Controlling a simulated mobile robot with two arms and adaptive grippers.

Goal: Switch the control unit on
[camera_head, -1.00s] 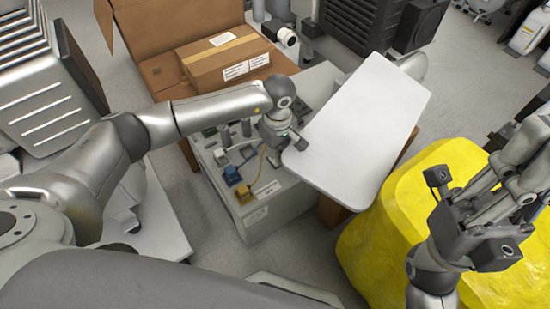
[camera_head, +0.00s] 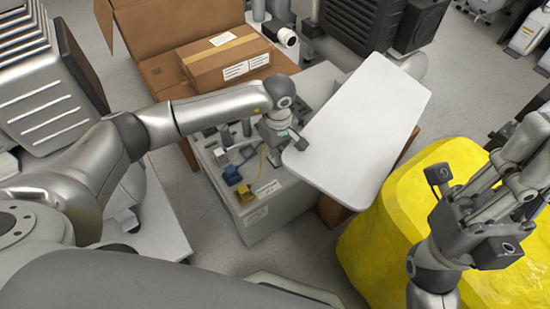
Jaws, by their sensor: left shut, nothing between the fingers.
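The control unit (camera_head: 262,218) is a light grey box in the middle, with several small parts on its top, among them a blue one (camera_head: 232,174) and a yellow one (camera_head: 243,194). My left gripper (camera_head: 273,157) is over the right part of that top, pointing down, shut and empty. It hides the parts under it, and I cannot tell whether it touches any. No power switch can be made out. My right gripper (camera_head: 500,190) is at the lower right, over a yellow block and away from the unit. Its fingertips are not clear.
A white board (camera_head: 358,130) slants close to the right of my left gripper. An open cardboard box (camera_head: 165,72) with a closed carton (camera_head: 225,58) stands behind the unit. The yellow block (camera_head: 375,240) is at the right. Grey floor shows in front.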

